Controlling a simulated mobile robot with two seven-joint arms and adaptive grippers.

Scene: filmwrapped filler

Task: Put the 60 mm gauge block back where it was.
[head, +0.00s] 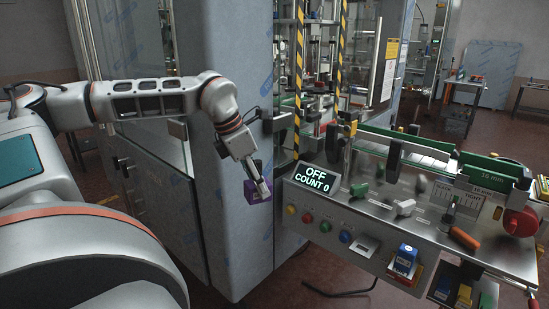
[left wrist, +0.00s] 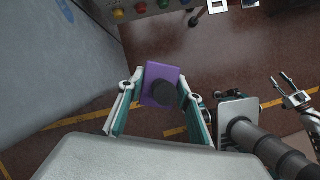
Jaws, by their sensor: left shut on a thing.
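A purple block (head: 252,193) is held by my left gripper (head: 262,188), in the air to the left of the machine's control panel. In the left wrist view the purple block (left wrist: 156,74) has a dark round knob (left wrist: 164,93) on it and sits between my left fingers, clear of the floor below. No size mark is readable on it. My right gripper (left wrist: 284,80) shows at the right edge of the left wrist view, empty, its fingertips apart. A blue block (head: 403,262) stands on a small holder at the panel's front.
The panel with an OFF, COUNT 0 display (head: 315,178) and several coloured buttons is right of my left gripper. Several coloured blocks sit in a rack (head: 463,297) at lower right. A tall grey cabinet panel (head: 228,245) stands close behind the gripper. An orange-handled tool (head: 464,238) lies on the bench.

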